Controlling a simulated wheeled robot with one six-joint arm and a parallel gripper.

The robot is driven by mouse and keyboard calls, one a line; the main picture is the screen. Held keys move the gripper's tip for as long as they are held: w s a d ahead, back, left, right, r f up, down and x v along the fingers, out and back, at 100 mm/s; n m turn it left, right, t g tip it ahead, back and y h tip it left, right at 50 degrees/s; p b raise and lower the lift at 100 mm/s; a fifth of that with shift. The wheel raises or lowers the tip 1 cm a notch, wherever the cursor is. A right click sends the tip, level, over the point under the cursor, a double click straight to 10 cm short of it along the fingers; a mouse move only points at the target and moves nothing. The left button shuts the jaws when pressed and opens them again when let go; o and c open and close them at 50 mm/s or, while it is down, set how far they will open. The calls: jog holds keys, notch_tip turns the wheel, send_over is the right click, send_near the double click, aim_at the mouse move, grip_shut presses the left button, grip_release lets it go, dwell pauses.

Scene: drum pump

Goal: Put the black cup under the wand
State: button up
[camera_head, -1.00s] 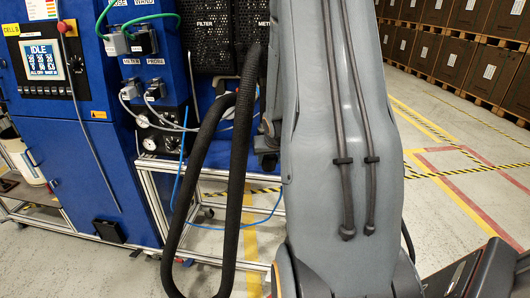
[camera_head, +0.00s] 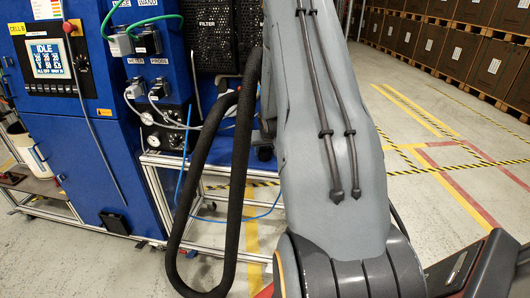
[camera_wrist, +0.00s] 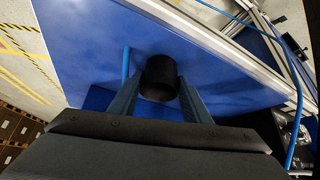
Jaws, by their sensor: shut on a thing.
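The black cup (camera_wrist: 159,78) is in the wrist view, at the middle, between the two fingers of my gripper (camera_wrist: 158,100). My gripper is shut on it, with one finger on each side. Behind the cup is a blue surface. I cannot tell whether the cup touches that surface. In the head view my own arm covers the middle right, and neither my gripper nor the cup shows there. I cannot make out the wand itself in either view.
A blue cabinet with an IDLE screen (camera_head: 47,58) stands at the left. A white container (camera_head: 24,147) is beside it at the far left. A blue hose (camera_wrist: 300,95) runs along the frame in the wrist view. Stacked brown boxes (camera_head: 445,40) line the back right, with open floor before them.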

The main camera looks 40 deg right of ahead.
jog(key=shift+f, duration=0.1)
jog(key=o, duration=1)
jog(key=shift+r, duration=0.25)
jog(key=p+v, duration=0.2)
jog(key=v, duration=1)
jog(key=s+a+r+n+g+y, duration=0.1)
jog(key=s+a+r, duration=0.15)
jog(key=a, duration=0.75)
jog(key=s+a+r+n+g, duration=0.1)
jog(key=s+a+r+n, duration=0.15)
jog(key=a, duration=0.75)
jog(key=s+a+r+n+g+y, duration=0.1)
jog(key=s+a+n+g+y, duration=0.1)
jog(key=s+a, duration=1.1)
jog(key=shift+s+a+r, duration=0.3)
jog(key=shift+s+a, duration=0.1)
jog(key=shift+a, duration=0.4)
